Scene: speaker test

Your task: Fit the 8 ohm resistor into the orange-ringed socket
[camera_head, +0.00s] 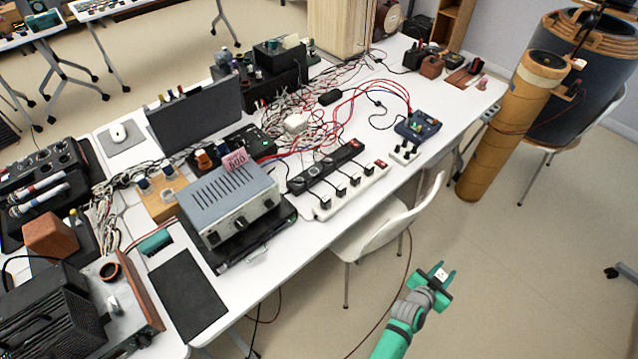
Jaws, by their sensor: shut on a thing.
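My gripper (444,271), at the end of my green arm, is over the floor in front of the table, to the right of the white chair. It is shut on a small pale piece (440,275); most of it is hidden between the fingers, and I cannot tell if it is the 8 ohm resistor. A dark round opening with an orange ring (110,271) is on a grey box at the lower left of the table, far from my gripper. It looks like the orange-ringed socket. A teal cylinder (155,242) lies on the table near it, with a red wire beside it.
A white chair (385,232) stands at the table's front edge. A tall tan cylinder (510,125) is at right. Floor around my gripper is clear.

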